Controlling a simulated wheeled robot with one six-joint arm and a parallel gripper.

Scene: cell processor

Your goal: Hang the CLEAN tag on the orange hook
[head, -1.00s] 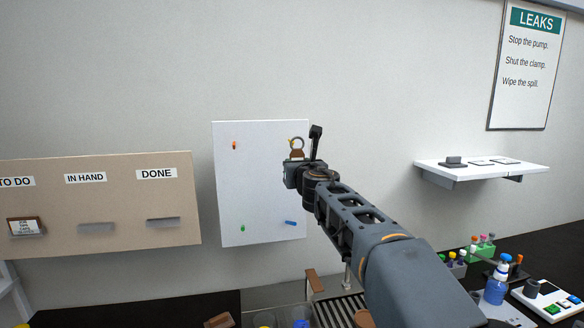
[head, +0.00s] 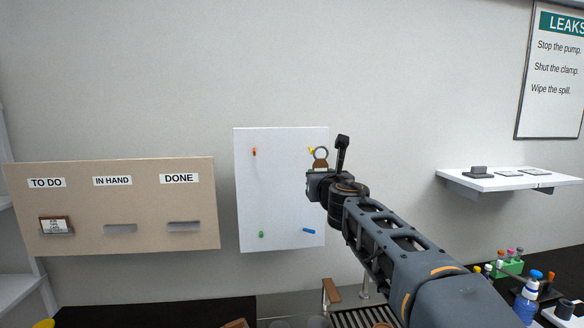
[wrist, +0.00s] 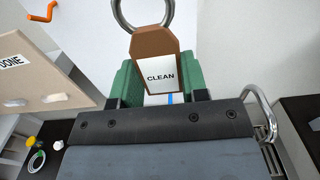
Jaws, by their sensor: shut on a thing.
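The CLEAN tag (wrist: 160,76) is brown with a white label and a metal ring (wrist: 143,12) at its top. It sits between the green fingers of my gripper (wrist: 160,88), which is shut on it, ring upward. In the head view the ring (head: 320,154) stands above my gripper (head: 322,178), in front of the white board's right side. The orange hook (head: 254,151) is at the board's upper left, left of the ring and apart from it. The orange hook also shows at the upper left of the wrist view (wrist: 42,12).
The white board (head: 275,190) also carries a yellow hook (head: 310,150), partly behind the ring, a green hook (head: 261,234) and a blue hook (head: 309,231). A beige board (head: 85,195) with card slots is at left. A white shelf (head: 510,180) is at right.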

